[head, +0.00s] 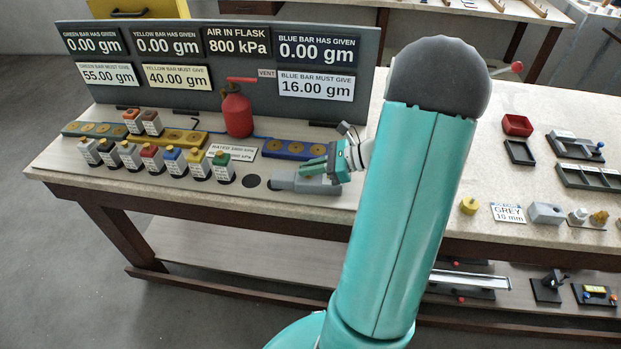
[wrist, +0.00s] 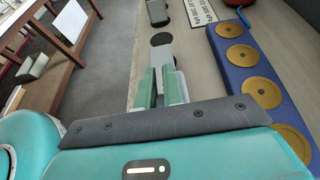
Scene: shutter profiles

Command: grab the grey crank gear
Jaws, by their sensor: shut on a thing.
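My gripper (head: 314,167) is low over the front of the bench, at the right end of the blue bar. In the wrist view its two green fingers (wrist: 161,84) are closed on a long grey piece (wrist: 160,52) that shows between and ahead of them. In the head view this grey piece (head: 300,186) lies at the bench's front edge, under the fingers. No gear teeth can be made out on it, so I cannot tell whether it is the crank gear. Its near part is hidden by my gripper.
The blue bar (head: 292,149) with brass discs lies close beside my gripper. A red flask (head: 236,112) and several small bottles (head: 172,163) stand to the left. A dark disc (head: 251,181) lies just left of the grey piece. A grey block (head: 546,213) stands far right.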

